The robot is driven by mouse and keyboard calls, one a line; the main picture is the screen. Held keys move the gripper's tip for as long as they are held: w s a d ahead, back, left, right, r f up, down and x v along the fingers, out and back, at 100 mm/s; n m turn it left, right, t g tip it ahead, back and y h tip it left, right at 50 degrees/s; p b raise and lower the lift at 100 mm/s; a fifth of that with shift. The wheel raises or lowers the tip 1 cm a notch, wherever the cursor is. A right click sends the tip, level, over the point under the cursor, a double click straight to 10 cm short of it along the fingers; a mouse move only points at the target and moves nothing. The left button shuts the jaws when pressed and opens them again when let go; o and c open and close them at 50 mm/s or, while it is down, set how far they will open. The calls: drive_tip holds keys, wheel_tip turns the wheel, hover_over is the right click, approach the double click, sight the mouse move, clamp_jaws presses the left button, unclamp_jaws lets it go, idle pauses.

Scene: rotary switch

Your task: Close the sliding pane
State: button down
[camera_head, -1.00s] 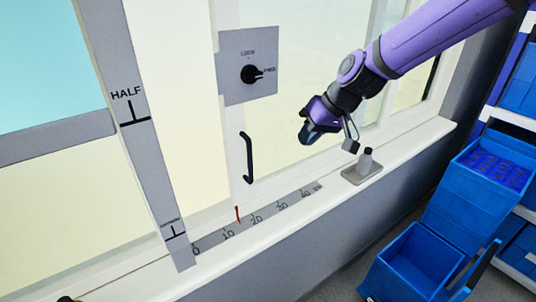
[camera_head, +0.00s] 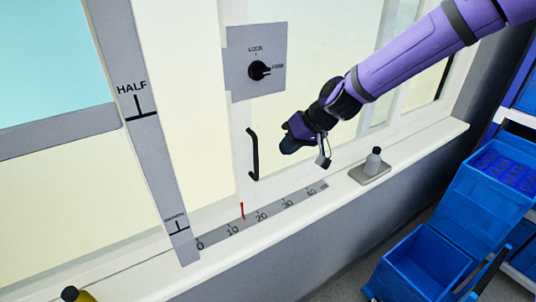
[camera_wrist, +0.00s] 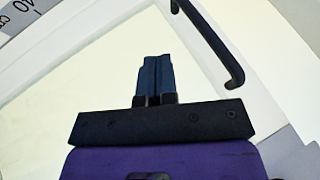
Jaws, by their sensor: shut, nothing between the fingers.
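The sliding pane (camera_head: 290,190) is a pale window panel with a black vertical handle (camera_head: 253,155) on its left frame. The handle also shows in the wrist view (camera_wrist: 212,40), at the upper right. My gripper (camera_head: 287,146) is shut and empty, just right of the handle and apart from it. In the wrist view its dark fingers (camera_wrist: 155,72) lie together. A scale strip (camera_head: 270,212) runs along the sill below, with a red pointer (camera_head: 242,210) between the 10 and 20 marks.
A rotary switch (camera_head: 259,70) on a grey plate sits above the handle; its pointer is toward the right-hand label. Blue bins (camera_head: 425,262) are at the lower right. A yellow object (camera_head: 75,294) shows at lower left.

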drive_tip(key=shift+s+a+f, duration=0.25)
drive_tip(key=shift+a+f, duration=0.05)
drive_tip(key=shift+a, duration=0.55)
drive_tip(key=shift+s+a+f, duration=0.2)
drive_tip(key=shift+a+f, duration=0.15)
drive_tip(key=shift+a, duration=0.5)
drive_tip(key=shift+s+a+f, duration=0.25)
drive_tip(key=shift+a+f, duration=0.05)
drive_tip(key=shift+a, duration=0.55)
